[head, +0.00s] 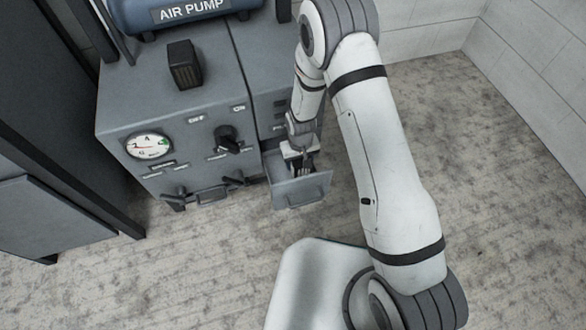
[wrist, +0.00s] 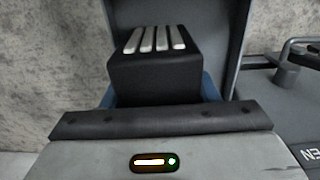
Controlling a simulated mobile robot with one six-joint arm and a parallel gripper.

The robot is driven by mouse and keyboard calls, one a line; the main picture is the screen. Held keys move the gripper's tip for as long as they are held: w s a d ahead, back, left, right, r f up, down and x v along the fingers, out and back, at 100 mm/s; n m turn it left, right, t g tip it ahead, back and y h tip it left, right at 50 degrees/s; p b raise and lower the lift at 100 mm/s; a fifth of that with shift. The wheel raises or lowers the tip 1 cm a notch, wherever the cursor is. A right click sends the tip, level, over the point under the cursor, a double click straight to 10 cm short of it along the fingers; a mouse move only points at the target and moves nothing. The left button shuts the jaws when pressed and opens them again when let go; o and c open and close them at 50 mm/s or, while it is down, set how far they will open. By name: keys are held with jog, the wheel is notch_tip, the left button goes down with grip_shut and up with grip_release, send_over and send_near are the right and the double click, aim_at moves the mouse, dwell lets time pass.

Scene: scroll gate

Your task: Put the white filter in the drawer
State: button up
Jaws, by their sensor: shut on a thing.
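The white filter (wrist: 155,66) is a black block with white slats on its end, close in front of my gripper in the wrist view. My gripper (head: 301,168) is shut on it and points down at the open drawer. The drawer (head: 303,190) is a grey box pulled out low at the right of the machine's front. In the wrist view the filter lies between the drawer's grey walls (wrist: 237,50). My gripper hides most of the filter in the head view. I cannot tell whether the filter touches the drawer floor.
A dark block (head: 185,64) stands on top of the grey machine (head: 125,95). The machine's front has a gauge (head: 149,146), a black knob (head: 228,139) and several handles. A blue air pump (head: 185,14) lies behind. The floor right of the drawer is clear.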

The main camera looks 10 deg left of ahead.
jog(key=shift+s+a+f+b, duration=0.1)
jog(key=shift+s+a+b, duration=0.05)
jog(key=shift+a, duration=0.5)
jog(key=shift+s+a+f+b, duration=0.1)
jog(key=shift+a+b, duration=0.05)
jog(key=shift+a, duration=0.45)
notch_tip(320, 180, down, 3)
jog(key=shift+f+b, duration=0.15)
jog(key=shift+b, duration=0.9)
jog(key=o, duration=0.6)
jog(key=shift+f, duration=0.1)
jog(key=shift+c, duration=0.2)
jog(key=o, duration=0.5)
